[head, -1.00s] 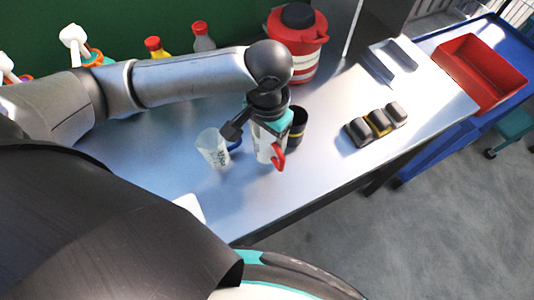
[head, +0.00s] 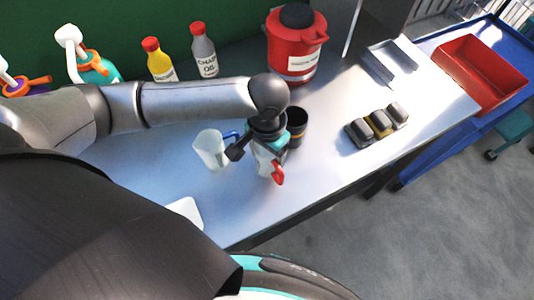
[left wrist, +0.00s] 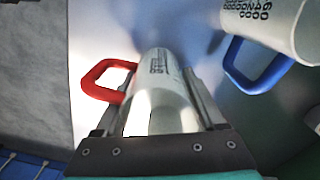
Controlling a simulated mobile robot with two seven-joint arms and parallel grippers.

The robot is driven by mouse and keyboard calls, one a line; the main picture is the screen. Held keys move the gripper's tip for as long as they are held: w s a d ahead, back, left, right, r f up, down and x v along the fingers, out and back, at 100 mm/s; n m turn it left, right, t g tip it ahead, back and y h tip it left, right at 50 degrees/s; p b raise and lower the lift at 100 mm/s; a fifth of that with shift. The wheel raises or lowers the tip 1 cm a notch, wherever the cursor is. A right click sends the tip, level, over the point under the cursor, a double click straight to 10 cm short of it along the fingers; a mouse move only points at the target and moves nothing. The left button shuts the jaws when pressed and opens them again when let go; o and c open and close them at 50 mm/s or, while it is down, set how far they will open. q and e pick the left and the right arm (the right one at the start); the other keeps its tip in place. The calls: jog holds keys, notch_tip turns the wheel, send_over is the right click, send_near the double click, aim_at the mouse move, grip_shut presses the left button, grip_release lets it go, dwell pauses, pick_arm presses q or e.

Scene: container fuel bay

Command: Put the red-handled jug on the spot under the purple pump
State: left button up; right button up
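The red-handled jug (head: 265,162) is pale, with print on its side. My left gripper (head: 258,150) holds it over the bench, its red handle toward the front edge. In the left wrist view the jug (left wrist: 162,95) lies between the two fingers, which look closed on its sides. Whether its base touches the bench is unclear. A pump (head: 22,86) at the far left edge shows orange and some purple, partly cut off and hidden by my arm. The spot under it is hidden. My right gripper is not in view.
A blue-handled jug (head: 209,149) stands close left of my gripper; it also shows in the left wrist view (left wrist: 285,25). A black cup (head: 297,128) is close right. A teal pump bottle (head: 97,68), two smaller bottles and a red canister (head: 297,45) line the back.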

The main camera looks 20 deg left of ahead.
pick_arm(q)
jog(key=o, duration=0.3)
jog(key=shift+r, duration=0.15)
